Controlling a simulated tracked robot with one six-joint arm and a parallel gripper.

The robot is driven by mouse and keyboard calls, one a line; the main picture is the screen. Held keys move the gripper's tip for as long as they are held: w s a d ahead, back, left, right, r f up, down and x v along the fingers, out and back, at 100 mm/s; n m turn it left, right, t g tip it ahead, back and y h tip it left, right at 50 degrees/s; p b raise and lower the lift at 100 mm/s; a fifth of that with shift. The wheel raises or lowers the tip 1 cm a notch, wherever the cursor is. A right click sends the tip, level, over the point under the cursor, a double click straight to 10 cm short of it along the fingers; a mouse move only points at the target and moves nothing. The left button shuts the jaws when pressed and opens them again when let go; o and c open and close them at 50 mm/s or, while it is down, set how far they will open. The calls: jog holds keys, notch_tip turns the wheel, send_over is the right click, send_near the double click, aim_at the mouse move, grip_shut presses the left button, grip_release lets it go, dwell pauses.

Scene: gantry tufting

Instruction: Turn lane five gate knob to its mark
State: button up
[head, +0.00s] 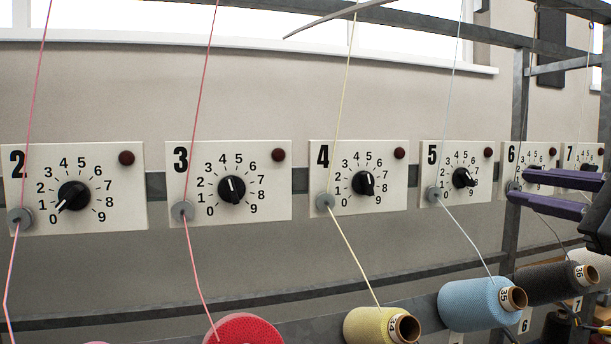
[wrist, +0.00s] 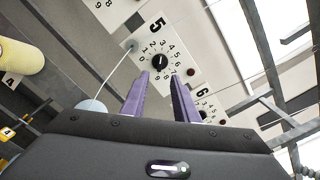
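The lane five panel (head: 483,196) is a white plate marked 5. Its black knob (head: 463,178) sits inside a dial numbered 0 to 9. The white pointer line on the knob appears to slant toward the lower right in the head view, but the exact number is unclear. I cannot make out a separate target mark. The knob also shows in the wrist view (wrist: 160,63), just beyond the fingertips. My gripper (head: 514,184) has two purple fingers, apart and empty, to the right of the knob. In the wrist view my gripper (wrist: 160,75) is open, apart from the knob.
A dark red lamp (head: 489,152) and a grey yarn guide (head: 433,194) sit on the lane five panel. Pale yarn runs down to a blue cone (head: 470,304). The lane six panel (head: 512,158) is partly behind my fingers. A grey upright (head: 519,100) stands nearby.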

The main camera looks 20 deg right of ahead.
aim_at(469, 178)
jog(key=shift+w+a, duration=0.2)
jog(key=shift+w, duration=5.6)
jog(key=shift+c, duration=0.7)
grip_shut()
